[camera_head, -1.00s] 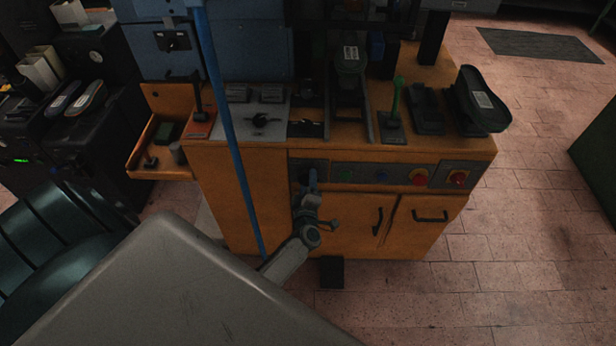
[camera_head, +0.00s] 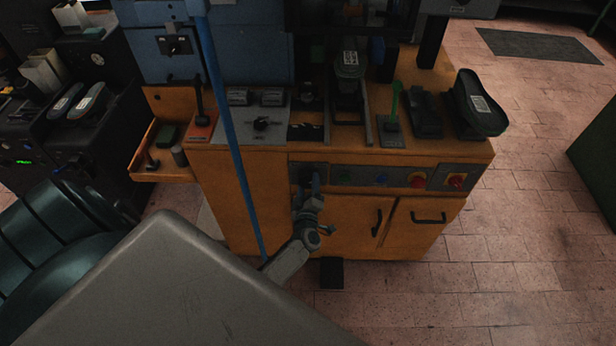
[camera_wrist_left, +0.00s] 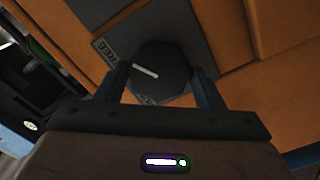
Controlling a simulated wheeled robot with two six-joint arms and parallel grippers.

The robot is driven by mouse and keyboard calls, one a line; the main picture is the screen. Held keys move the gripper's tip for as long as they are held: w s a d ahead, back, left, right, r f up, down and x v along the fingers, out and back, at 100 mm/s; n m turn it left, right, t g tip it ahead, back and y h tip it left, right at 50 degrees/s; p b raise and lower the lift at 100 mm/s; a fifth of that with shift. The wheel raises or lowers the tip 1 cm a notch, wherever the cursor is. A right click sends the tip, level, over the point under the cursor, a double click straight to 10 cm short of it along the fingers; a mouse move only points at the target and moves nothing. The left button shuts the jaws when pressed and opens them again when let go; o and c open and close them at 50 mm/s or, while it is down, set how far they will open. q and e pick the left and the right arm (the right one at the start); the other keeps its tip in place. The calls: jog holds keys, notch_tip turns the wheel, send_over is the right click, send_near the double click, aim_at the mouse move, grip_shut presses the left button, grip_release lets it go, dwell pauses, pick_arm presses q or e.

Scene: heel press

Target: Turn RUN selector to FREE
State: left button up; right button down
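The RUN selector (camera_wrist_left: 165,70) is a dark, many-sided knob with a white pointer line, on a dark plate of the orange cabinet. In the left wrist view its pointer aims to the upper left, toward the FREE label (camera_wrist_left: 110,50). Another label below the knob is mostly hidden. My left gripper (camera_wrist_left: 160,84) has one finger on each side of the knob, close against it with no clear gap. In the head view my left gripper (camera_head: 313,182) reaches the left end of the control panel and hides most of the selector. My right gripper is out of view.
The panel (camera_head: 398,177) has green, blue and red controls to the right of the gripper. A blue post (camera_head: 228,120) stands left of my arm. Cabinet handles (camera_head: 428,218) and a dark floor pedal (camera_head: 332,273) are nearby. Open floor lies to the right.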

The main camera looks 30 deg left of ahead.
pick_arm(q)
jog(key=o, duration=0.3)
jog(key=b+v, duration=0.2)
jog(key=v, duration=0.9)
jog(key=shift+w+f, duration=0.1)
jog(key=s+d+f+m+g+h, duration=0.2)
jog(key=s+f+m+h, duration=0.3)
jog(key=f, duration=0.7)
jog(key=s+d+f+m+g+h, duration=0.25)
jog(key=s+f+m, duration=0.4)
jog(key=f, duration=0.45)
jog(key=s+a+f+m+g, duration=0.2)
jog(key=s+f, duration=0.3)
jog(key=s, duration=0.4)
jog(key=s+a+f+m+g, duration=0.1)
jog(key=s+f+g, duration=0.3)
jog(key=s, duration=0.6)
jog(key=s+a+f+m+g, duration=0.2)
jog(key=s+f, duration=0.4)
jog(key=s, duration=0.4)
jog(key=shift+s+a+m+g+h, duration=0.3)
jog(key=shift+m+g+h, duration=0.2)
jog(key=shift+g, duration=0.35)
